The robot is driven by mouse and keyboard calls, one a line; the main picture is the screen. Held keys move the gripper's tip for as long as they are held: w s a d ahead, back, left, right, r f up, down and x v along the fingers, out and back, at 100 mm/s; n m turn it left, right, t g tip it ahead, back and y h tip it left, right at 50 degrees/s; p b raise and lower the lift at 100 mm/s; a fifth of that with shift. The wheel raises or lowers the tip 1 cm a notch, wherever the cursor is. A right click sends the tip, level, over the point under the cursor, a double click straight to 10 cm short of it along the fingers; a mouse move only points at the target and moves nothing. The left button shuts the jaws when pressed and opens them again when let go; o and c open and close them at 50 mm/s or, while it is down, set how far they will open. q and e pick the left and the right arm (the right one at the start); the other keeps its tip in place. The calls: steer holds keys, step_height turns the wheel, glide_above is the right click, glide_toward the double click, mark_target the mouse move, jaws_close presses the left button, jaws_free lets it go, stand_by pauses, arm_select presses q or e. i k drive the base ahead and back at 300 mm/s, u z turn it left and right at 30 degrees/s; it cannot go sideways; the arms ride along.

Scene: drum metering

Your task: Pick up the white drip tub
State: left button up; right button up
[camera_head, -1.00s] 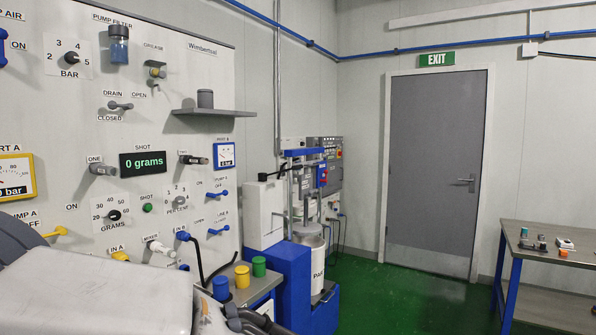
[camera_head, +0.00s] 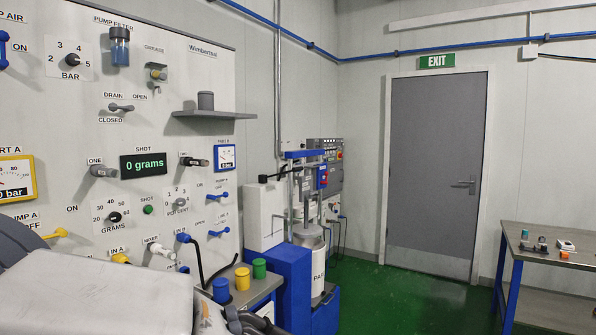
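I cannot make out the white drip tub for certain in the head view. A small white patch (camera_head: 266,311) shows at the bench edge, just beyond the dark end of my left arm, and is too hidden to name. My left arm fills the lower left corner. The dark parts at its end (camera_head: 246,322), low in the picture, may be my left gripper; its fingers are not clear enough to show open or shut. My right gripper is not in view.
Blue (camera_head: 221,290), yellow (camera_head: 242,278) and green (camera_head: 259,268) cups stand on the bench by the panel. A white drum (camera_head: 318,262) stands in the blue-framed pump. A table (camera_head: 520,248) with small items is at right. Green floor (camera_head: 400,300) between is clear.

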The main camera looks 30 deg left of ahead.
mark_target(298, 211)
steer(key=u, duration=0.35)
steer(key=i, duration=9.35)
steer(key=u, duration=1.4)
